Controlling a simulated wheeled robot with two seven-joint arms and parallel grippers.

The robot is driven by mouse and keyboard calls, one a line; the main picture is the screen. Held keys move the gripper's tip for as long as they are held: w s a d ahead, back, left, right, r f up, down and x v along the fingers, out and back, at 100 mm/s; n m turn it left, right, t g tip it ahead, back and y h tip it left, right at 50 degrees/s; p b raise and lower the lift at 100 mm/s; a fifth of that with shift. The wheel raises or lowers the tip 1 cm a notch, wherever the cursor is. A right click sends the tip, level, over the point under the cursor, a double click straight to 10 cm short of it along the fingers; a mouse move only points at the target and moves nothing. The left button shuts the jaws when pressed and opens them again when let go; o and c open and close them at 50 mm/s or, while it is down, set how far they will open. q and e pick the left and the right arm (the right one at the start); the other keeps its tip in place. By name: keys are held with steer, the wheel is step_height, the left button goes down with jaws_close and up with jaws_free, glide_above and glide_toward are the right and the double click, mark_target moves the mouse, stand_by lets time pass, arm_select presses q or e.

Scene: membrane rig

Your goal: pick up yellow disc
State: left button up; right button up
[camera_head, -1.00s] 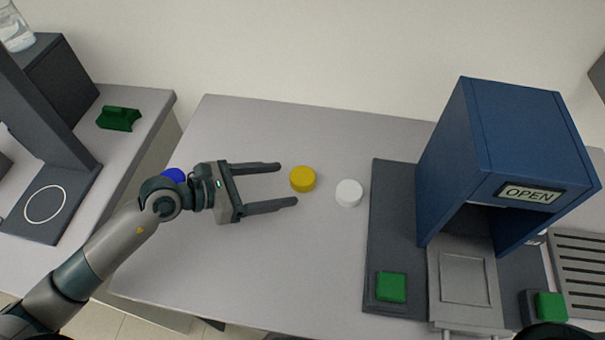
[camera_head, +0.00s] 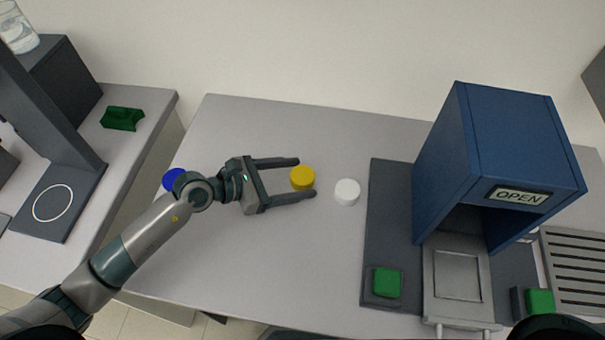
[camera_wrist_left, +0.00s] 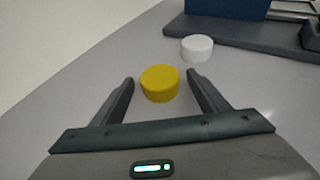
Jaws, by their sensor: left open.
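The yellow disc (camera_head: 302,178) lies flat on the grey table. My left gripper (camera_head: 307,178) is open, with its two fingers on either side of the disc near their tips. In the left wrist view the yellow disc (camera_wrist_left: 160,83) sits between the fingertips of the left gripper (camera_wrist_left: 161,82), with a gap visible on both sides. The fingers do not appear to touch it. My right gripper is not in view.
A white disc (camera_head: 347,192) lies just right of the yellow one. A blue disc (camera_head: 173,179) is partly hidden behind my left arm. A blue housing (camera_head: 468,160) marked OPEN stands on a dark base at right. The back of the table is clear.

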mark_target(295, 178)
arm_select(q)
steer(key=shift+c, duration=0.4)
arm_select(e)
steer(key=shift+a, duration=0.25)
arm_select(q)
steer(key=c, duration=1)
steer(key=shift+c, duration=0.2)
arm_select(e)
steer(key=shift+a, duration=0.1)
arm_select(q)
steer(key=shift+r, duration=0.2)
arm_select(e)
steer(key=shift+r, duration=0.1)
